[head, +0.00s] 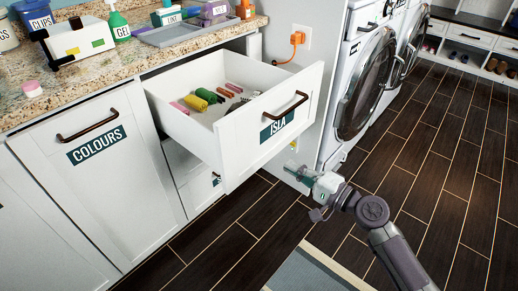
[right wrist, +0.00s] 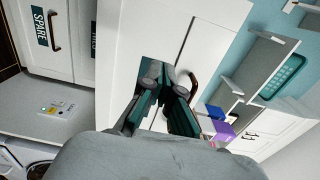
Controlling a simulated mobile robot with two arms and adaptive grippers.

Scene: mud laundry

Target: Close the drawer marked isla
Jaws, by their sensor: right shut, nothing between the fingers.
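The drawer marked ISLA (head: 278,140) is pulled well out from the cabinet under the counter. Its white front has a teal label and a dark bar handle (head: 288,107). Green, yellow, pink and red-brown items (head: 206,95) lie inside it. My right gripper (head: 294,168) is shut and empty, to the right of the drawer front and low in the head view. In the right wrist view its fingers (right wrist: 164,88) overlap a teal label on a white front; a dark handle (right wrist: 193,86) is beside them. Contact cannot be told. My left gripper is not in view.
A shut COLOURS front (head: 97,145) stands left of the drawer. The speckled counter (head: 120,75) above holds bins, bottles and a tray. A washing machine (head: 365,85) stands to the right. A grey mat (head: 305,272) lies on the dark floor, which is otherwise mostly clear.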

